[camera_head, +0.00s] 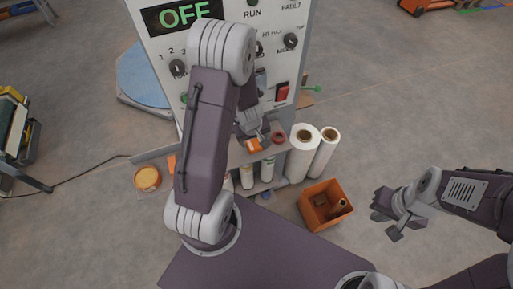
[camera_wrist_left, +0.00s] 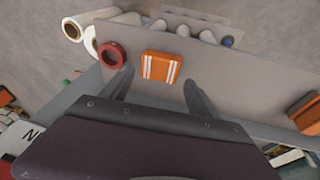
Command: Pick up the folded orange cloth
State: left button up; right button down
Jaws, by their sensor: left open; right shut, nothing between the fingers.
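The folded orange cloth (camera_wrist_left: 162,67) with pale stripes lies on a grey shelf (camera_wrist_left: 245,103) in front of the control panel. In the head view the cloth (camera_head: 255,146) shows just below my left gripper (camera_head: 254,138), partly hidden by it. In the left wrist view my left gripper (camera_wrist_left: 158,88) is open, its fingers pointing towards the shelf, with the cloth between and just beyond their tips. I see no contact with the cloth. My right gripper (camera_head: 385,227) is shut and empty, over the floor at the right.
A red tape roll (camera_wrist_left: 112,55) sits beside the cloth on the shelf. White rolls (camera_head: 303,147) stand at the shelf's right end. An orange bin (camera_head: 327,205) is on the floor. The panel (camera_head: 148,40) with knobs rises behind. Another orange item (camera_wrist_left: 304,112) lies further along the shelf.

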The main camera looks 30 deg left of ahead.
aim_at(255, 144)
pick_arm(q)
jog(key=shift+f, duration=0.1)
jog(key=b+x, duration=0.3)
jog(key=x, duration=0.2)
jog(key=shift+s+d+f+b, duration=0.1)
jog(key=shift+s+b, duration=0.1)
jog(key=shift+b, duration=0.2)
jog(key=shift+w, duration=0.15)
jog(key=c, duration=1.1)
notch_tip(255, 144, up, 5)
jog(key=p, duration=0.5)
jog(key=shift+f, duration=0.1)
jog(key=s+d+r+p, duration=0.1)
jog(key=d+r+p, duration=0.1)
jog(key=d, duration=0.1)
jog(key=s+d+r+p, duration=0.1)
jog(key=d+r+p, duration=0.1)
jog(key=d, duration=0.2)
jog(key=s+d+r+p, duration=0.1)
jog(key=d+r+p, duration=0.1)
jog(key=d, duration=0.2)
jog(key=shift+s+r, duration=0.25)
jog(key=shift+s, duration=0.05)
